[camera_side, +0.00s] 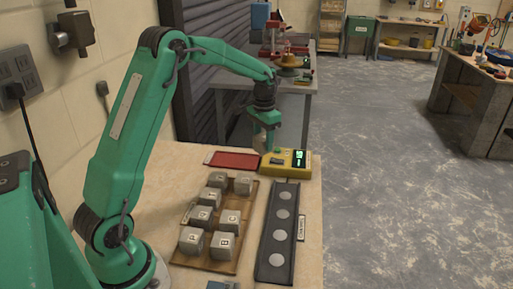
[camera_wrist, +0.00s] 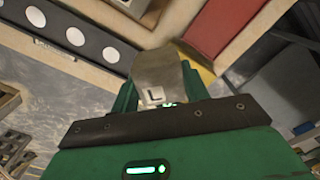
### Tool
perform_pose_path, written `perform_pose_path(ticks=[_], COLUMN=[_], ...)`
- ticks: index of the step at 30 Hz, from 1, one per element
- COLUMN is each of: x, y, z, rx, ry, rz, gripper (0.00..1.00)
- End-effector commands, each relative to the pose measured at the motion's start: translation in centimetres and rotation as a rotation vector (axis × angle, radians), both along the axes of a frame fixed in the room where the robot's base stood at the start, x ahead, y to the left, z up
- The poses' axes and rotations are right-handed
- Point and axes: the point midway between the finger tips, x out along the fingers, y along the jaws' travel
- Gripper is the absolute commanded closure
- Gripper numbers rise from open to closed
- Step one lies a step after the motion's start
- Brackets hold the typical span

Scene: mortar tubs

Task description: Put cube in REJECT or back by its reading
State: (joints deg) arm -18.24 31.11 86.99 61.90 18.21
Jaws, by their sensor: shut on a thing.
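My gripper (camera_side: 262,138) is shut on a grey cube, whose face marked "L" (camera_wrist: 155,95) shows between the jaws in the wrist view. In the side view the gripper hangs near the yellow device (camera_side: 275,167) and the red tray (camera_side: 222,159); the held cube is largely hidden there. The device has a lit green display (camera_side: 299,158), too small for me to read surely. The red tray also shows beyond the cube in the wrist view (camera_wrist: 215,25). Several lettered grey cubes (camera_side: 225,246) stand on a wooden tray (camera_side: 216,264), with a gap in its right column.
A dark strip with several pale discs (camera_side: 276,262) lies right of the wooden tray, with a small label plate (camera_side: 301,228) beside it. The table's right edge is close to the strip. A bench with a red machine (camera_side: 275,50) stands behind.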

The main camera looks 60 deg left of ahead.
Motion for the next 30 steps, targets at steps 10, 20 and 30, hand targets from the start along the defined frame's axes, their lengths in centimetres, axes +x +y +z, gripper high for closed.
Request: perform_pose_path(ticks=[10, 20, 30], x=[0.1, 0.3, 0.4], y=[4.6, 9.7, 11.3], z=[-2.7, -5.8, -6.7], rx=[0.0, 0.0, 0.001], ry=[0.0, -0.001, -0.002], rz=[0.004, 0.002, -0.001], gripper=[0.9, 0.9, 0.9])
